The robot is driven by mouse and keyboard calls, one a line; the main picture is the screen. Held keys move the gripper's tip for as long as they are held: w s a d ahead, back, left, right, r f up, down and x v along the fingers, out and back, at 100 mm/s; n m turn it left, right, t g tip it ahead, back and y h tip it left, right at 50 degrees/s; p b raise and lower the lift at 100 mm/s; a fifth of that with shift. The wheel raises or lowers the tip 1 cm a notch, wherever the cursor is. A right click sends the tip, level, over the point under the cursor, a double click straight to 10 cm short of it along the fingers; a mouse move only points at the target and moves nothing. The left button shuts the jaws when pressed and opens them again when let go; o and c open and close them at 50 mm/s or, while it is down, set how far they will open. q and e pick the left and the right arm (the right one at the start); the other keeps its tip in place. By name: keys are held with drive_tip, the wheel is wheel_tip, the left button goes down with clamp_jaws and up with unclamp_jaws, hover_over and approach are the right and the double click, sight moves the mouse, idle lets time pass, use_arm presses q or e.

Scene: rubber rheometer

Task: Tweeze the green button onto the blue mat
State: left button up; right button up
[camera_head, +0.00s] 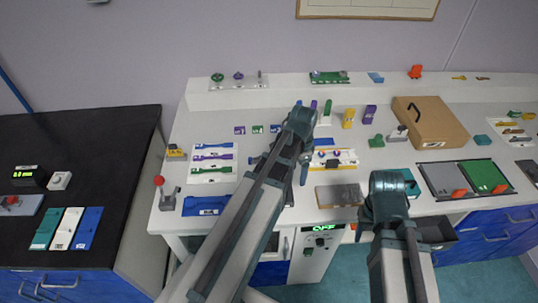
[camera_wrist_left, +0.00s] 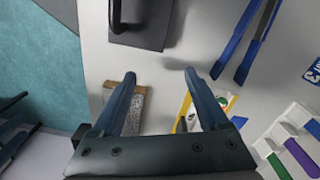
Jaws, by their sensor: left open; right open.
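The yellow-edged board (camera_head: 345,160) carries small round buttons. It shows partly in the left wrist view (camera_wrist_left: 187,105), where a small green spot (camera_wrist_left: 230,101) looks like the green button. A pair of blue tweezers (camera_wrist_left: 247,40) lies on the white table above it in that view. My left gripper (camera_wrist_left: 160,74) is open and empty above the table, between the board and a grey-brown slab. My right gripper (camera_head: 390,190) is at the table's front edge, its fingers largely hidden. A flat blue piece (camera_head: 203,206) lies at front left; I cannot tell whether it is the blue mat.
The slab (camera_head: 339,196) lies near the front edge. A dark block with a handle (camera_wrist_left: 140,25) is at the left wrist view's top. Teal, white and blue panels (camera_head: 88,228) lie on the black bench. A cardboard box (camera_head: 435,125) stands at right.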

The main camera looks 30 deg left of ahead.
use_arm(q)
drive_tip(key=w+a+r+m+p, duration=0.1)
drive_tip(key=w+a, duration=0.1)
drive_tip(key=a, duration=0.5)
drive_tip(key=w+a+r+m+p, duration=0.1)
drive_tip(key=w+a+r+m, duration=0.1)
drive_tip(key=a, duration=0.6)
drive_tip(key=shift+w+a+t+h, duration=0.2)
drive_tip(key=shift+w+t+h, duration=0.1)
drive_tip(key=shift+t+h, duration=0.1)
drive_tip(key=shift+f, duration=0.1)
drive_tip(key=f+b, duration=0.8)
drive_tip(key=b, duration=0.1)
drive_tip(key=shift+w+d+f, duration=0.25)
drive_tip(key=shift+d+f, duration=0.15)
drive_tip(key=c, duration=0.7)
wheel_tip(320, 180, up, 12)
drive_tip(key=p, duration=1.2)
